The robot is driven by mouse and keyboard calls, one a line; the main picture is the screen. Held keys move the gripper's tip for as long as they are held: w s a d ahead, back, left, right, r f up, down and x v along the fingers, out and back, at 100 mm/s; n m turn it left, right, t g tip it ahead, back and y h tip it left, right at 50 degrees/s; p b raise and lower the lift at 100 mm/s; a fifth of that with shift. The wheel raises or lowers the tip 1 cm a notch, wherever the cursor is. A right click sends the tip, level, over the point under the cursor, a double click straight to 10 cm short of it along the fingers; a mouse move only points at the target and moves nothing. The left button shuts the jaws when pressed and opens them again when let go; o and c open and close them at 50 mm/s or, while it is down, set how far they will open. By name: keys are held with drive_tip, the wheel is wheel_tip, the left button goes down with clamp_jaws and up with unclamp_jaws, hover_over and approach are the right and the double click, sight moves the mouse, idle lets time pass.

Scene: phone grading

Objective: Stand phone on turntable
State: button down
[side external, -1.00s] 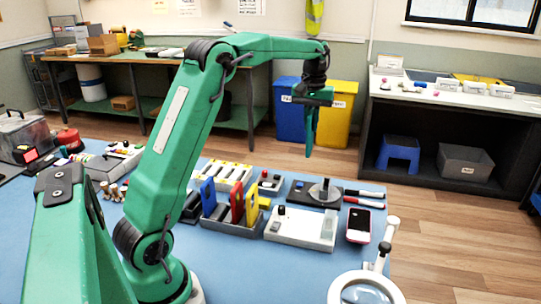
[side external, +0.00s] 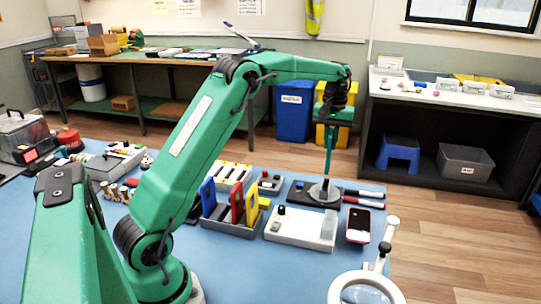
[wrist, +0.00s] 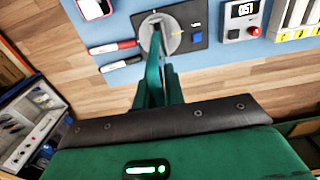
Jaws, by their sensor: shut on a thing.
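The turntable is a grey disc (side external: 316,194) on a black base; the disc also shows in the wrist view (wrist: 174,40). A small dark upright piece (side external: 325,183) stands on it; I cannot tell clearly what it is. My gripper (side external: 328,174) points straight down over the disc, its fingertips together at this piece. In the wrist view my fingers (wrist: 155,48) meet over the disc and partly hide it. A phone with a dark screen and red edge (side external: 359,226) lies flat on the mat, right of the turntable; it also shows in the wrist view (wrist: 94,7).
A rack (side external: 228,222) holds blue, red and yellow upright slabs left of the turntable. A pale device (side external: 296,230) lies in front. Two markers (side external: 366,198) lie to the right. A magnifier lamp (side external: 366,287) stands at the near right.

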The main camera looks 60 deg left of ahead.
sight(329, 159)
drive_tip(key=shift+f, duration=0.35)
drive_tip(key=shift+f, duration=0.1)
drive_tip(key=shift+f, duration=1.55)
drive_tip(key=shift+f, duration=2)
idle(1.6)
drive_tip(key=c, duration=1.1)
unclamp_jaws()
drive_tip(key=shift+r, duration=0.1)
drive_tip(key=shift+r, duration=0.65)
